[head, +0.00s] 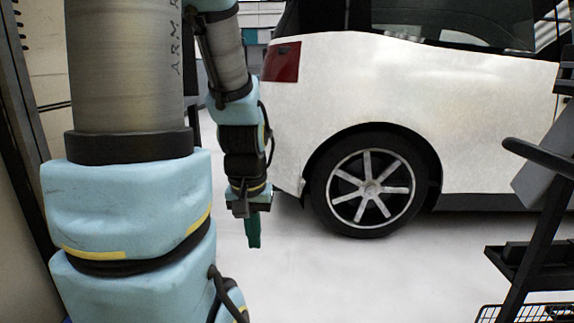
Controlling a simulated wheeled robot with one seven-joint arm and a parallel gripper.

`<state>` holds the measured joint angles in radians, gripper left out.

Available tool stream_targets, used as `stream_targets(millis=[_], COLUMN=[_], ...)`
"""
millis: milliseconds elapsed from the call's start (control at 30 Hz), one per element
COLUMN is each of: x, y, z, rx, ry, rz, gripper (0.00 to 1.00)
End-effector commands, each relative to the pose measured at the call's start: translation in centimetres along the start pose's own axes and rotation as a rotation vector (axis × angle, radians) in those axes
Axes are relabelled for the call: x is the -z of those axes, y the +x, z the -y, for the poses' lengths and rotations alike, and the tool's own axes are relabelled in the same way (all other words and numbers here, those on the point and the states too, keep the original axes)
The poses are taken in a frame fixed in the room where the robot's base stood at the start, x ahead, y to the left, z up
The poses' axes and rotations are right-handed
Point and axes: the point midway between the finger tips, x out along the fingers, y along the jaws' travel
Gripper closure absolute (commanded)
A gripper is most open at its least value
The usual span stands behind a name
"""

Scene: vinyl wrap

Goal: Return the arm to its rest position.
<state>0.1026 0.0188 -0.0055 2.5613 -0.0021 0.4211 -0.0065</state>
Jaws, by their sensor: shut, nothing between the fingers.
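My arm hangs folded at the left of the head view, with its blue and grey links in front. My gripper (253,243) points down at the end of the arm, with green fingers. It is shut and empty, above the pale floor. It appears just left of the car's rear wheel in the picture and shows no contact with the car.
A white car (480,110) stands behind and to the right, its rear wheel (370,187) facing me. A dark rack or cart (530,262) stands at the right edge. A dark upright frame (22,125) is at the left edge. The pale floor (340,280) in the middle is clear.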

Motion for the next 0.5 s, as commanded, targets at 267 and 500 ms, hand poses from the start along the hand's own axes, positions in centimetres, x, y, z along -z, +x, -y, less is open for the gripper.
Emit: stream_targets(millis=[267,500], x=[1.1,2.1], y=[-7.7,-15.0], z=[-0.1,-0.1], rx=[-0.001,-0.001], ry=[0.0,0.0], rz=[0.001,0.001], gripper=[1.0,1.0])
